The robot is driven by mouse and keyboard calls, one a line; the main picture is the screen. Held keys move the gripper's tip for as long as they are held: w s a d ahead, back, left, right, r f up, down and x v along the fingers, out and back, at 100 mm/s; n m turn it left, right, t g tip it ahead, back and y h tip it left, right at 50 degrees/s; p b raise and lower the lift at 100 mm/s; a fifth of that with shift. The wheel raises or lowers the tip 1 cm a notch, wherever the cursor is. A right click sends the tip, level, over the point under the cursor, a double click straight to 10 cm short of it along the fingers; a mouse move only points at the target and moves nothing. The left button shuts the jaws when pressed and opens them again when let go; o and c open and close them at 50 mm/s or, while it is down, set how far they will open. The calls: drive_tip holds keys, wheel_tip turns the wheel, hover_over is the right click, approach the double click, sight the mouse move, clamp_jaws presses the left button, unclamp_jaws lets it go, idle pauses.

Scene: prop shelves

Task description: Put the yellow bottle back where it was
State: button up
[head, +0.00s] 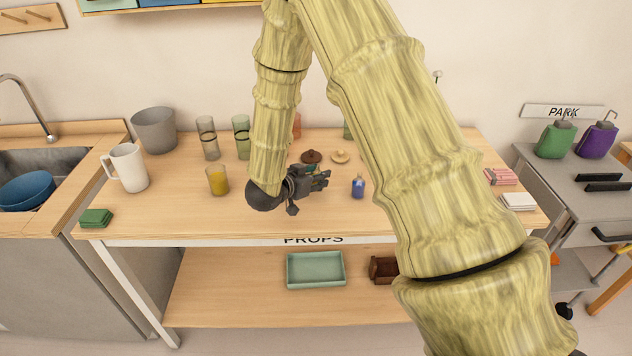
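I can make out no yellow bottle in the head view; my arm hides part of the table. The nearest match in colour is a clear glass with yellow contents (217,181), standing upright on the props table (330,222). My dark gripper (318,181) is over the middle of the table, pointing right. Its fingers are too small to tell whether they are open or shut, and I see nothing clearly held. A small blue bottle (358,187) stands upright just right of the fingertips, apart from them.
A white pitcher (128,168), grey bucket (155,130) and tall glasses (208,138) stand at the left. A brown lidded pot (311,157) sits behind my gripper. Green (555,140) and purple (597,140) bottles stand on the PARK cart. A green tray (316,270) is on the lower shelf.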

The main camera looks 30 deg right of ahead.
drive_tip(key=shift+f, duration=1.25)
drive_tip(key=o, duration=1.1)
drive_tip(key=shift+f, duration=0.1)
drive_tip(key=shift+c, duration=0.2)
drive_tip(key=b+v, duration=0.1)
drive_tip(key=v, duration=1.1)
drive_tip(key=shift+b, duration=0.3)
